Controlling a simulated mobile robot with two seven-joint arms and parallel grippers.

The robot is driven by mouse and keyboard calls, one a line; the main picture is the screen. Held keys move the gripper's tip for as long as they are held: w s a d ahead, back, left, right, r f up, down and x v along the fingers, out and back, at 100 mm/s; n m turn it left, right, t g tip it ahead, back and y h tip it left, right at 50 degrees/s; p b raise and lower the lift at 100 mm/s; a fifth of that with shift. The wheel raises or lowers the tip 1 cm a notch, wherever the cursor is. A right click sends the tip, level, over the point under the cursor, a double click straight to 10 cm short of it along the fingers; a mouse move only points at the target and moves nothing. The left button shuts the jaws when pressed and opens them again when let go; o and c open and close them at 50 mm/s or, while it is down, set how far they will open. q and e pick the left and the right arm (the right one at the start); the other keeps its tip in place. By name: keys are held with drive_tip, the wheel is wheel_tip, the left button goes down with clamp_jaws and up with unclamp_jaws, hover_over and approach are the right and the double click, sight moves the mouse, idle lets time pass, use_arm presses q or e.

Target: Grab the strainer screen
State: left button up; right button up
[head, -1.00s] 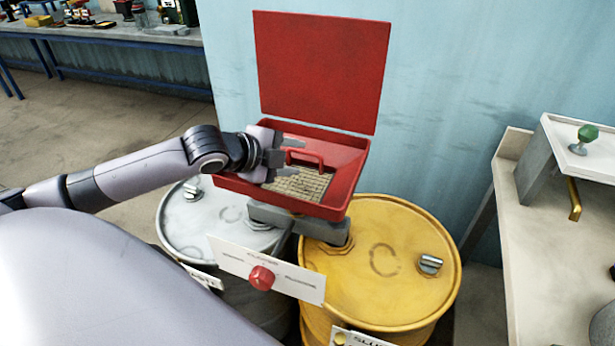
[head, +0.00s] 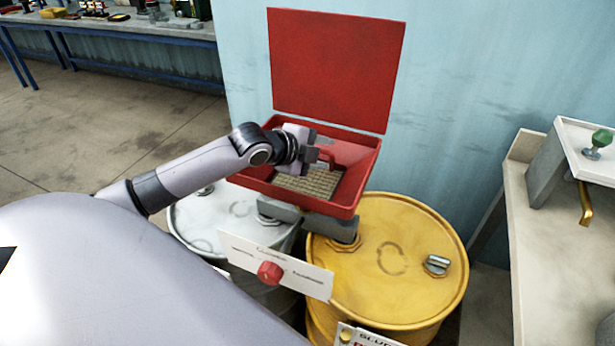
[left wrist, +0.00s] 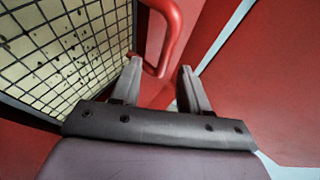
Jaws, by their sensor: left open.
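The strainer screen (head: 310,181) is a tan mesh with a dark rim, lying inside the open red box (head: 258,177). It also shows at the upper left of the left wrist view (left wrist: 62,45). Its red handle (head: 346,154) arches up above the mesh. My left gripper (head: 322,146) is over the box, beside the handle. In the left wrist view my left gripper (left wrist: 162,78) is open, with the lower end of the handle (left wrist: 168,35) just ahead of and between its fingertips. Whether they touch is unclear. My right gripper is out of view.
The red lid (head: 335,68) stands open behind the box. A white drum (head: 205,225) and a yellow drum (head: 400,290) stand below. A white sign with a red knob (head: 270,272) is in front. A pale bench (head: 550,270) is at the right.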

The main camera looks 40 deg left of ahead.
use_arm(q)
drive_tip(key=shift+s, duration=0.1)
clamp_jaws()
